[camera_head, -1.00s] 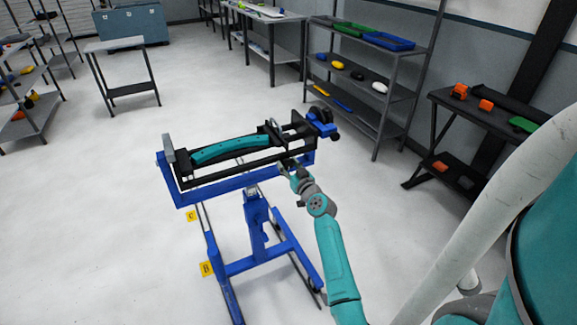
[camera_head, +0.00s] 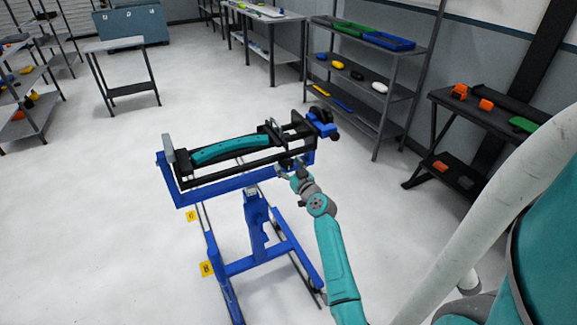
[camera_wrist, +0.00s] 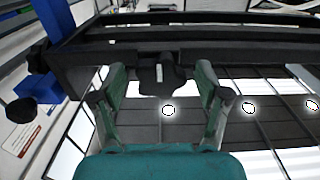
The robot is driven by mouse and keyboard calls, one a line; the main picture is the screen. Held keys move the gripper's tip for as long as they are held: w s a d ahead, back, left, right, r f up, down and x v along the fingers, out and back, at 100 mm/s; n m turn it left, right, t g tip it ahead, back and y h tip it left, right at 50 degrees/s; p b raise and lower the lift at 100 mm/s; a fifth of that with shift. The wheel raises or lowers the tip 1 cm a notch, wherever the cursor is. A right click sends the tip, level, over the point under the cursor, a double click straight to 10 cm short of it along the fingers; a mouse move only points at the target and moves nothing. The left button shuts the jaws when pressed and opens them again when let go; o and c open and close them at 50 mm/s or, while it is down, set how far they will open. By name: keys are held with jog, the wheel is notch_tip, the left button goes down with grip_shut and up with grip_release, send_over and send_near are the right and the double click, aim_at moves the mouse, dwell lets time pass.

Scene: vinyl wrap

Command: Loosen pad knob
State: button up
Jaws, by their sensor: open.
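A blue stand (camera_head: 257,215) carries a black frame with a curved teal piece (camera_head: 238,148) lying along it. My gripper (camera_head: 290,168) is at the near side of the frame, right of its middle. In the wrist view, a dark knob-like part (camera_wrist: 161,76) sits under the frame's edge. My gripper (camera_wrist: 162,84) is open there, with one teal finger on each side of this part. Gaps show between the fingers and the part. The part is too small to make out in the head view.
A blue block with black knobs (camera_head: 322,124) sits at the frame's right end, close to my gripper. Another dark knob (camera_wrist: 22,110) shows at left in the wrist view. Shelves (camera_head: 370,75) stand behind. The floor (camera_head: 90,190) left of the stand is clear.

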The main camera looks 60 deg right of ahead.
jog(key=shift+s, duration=0.1)
jog(key=v, duration=1.2)
jog(key=s+a+f+y, duration=0.1)
jog(key=s+a+f, duration=0.2)
jog(key=a, duration=0.6)
jog(key=s+a+f+n+g+y, duration=0.1)
jog(key=s+a+f, duration=0.2)
jog(key=a, duration=0.7)
jog(key=s+a+f+y, duration=0.1)
jog(key=s+a+f, duration=0.2)
jog(key=a, duration=0.6)
jog(key=s+a+r+n+y, duration=0.2)
jog(key=s+a+r, duration=0.3)
jog(key=s, duration=0.5)
jog(key=s+a+r+n+y, duration=0.3)
jog(key=s+a+r+y, duration=0.1)
jog(key=s+a, duration=0.5)
jog(key=shift+s+a+r+t+y, duration=0.35)
jog(key=shift+a+r, duration=0.25)
jog(key=shift+a, duration=0.2)
